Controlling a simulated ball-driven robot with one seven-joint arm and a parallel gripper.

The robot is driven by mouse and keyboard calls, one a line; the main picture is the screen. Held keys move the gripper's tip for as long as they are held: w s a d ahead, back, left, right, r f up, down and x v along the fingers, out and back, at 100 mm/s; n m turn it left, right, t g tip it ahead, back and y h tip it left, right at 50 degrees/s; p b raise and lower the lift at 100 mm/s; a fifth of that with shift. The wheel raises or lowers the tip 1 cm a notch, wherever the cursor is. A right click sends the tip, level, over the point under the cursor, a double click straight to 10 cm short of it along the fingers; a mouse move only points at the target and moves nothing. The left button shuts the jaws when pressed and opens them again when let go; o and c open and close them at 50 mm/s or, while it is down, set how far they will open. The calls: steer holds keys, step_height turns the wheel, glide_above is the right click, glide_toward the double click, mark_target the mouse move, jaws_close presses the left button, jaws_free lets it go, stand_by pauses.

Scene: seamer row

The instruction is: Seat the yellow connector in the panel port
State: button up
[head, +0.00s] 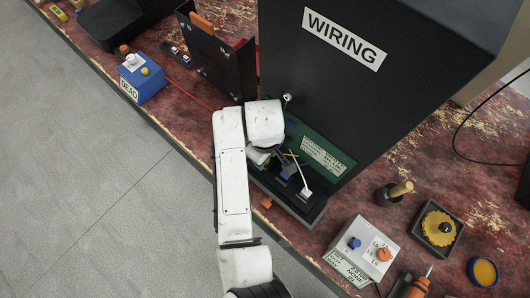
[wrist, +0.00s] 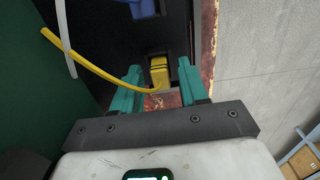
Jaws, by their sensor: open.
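The yellow connector (wrist: 159,72) stands in the wrist view at a dark recess of the black panel (wrist: 165,30), with its yellow cable (wrist: 100,68) curving off to the left. I cannot tell how deep it sits in the port. My gripper (wrist: 159,84) is open, its two teal fingers on either side of the connector with gaps showing; nothing is held. In the head view my gripper (head: 283,160) is over the panel's ledge, and my arm hides the yellow connector.
A blue connector (wrist: 142,8) and a white connector (head: 306,193) sit along the same panel. A white cable (wrist: 63,35) runs close by. The green board (head: 322,156) and black WIRING cabinet (head: 350,85) stand behind. A grey control box (head: 362,250) is at right.

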step_height(320, 180, up, 12)
steer(key=b, duration=0.2)
steer(key=shift+r, duration=0.15)
steer(key=shift+s, duration=0.1)
stand_by(0.6)
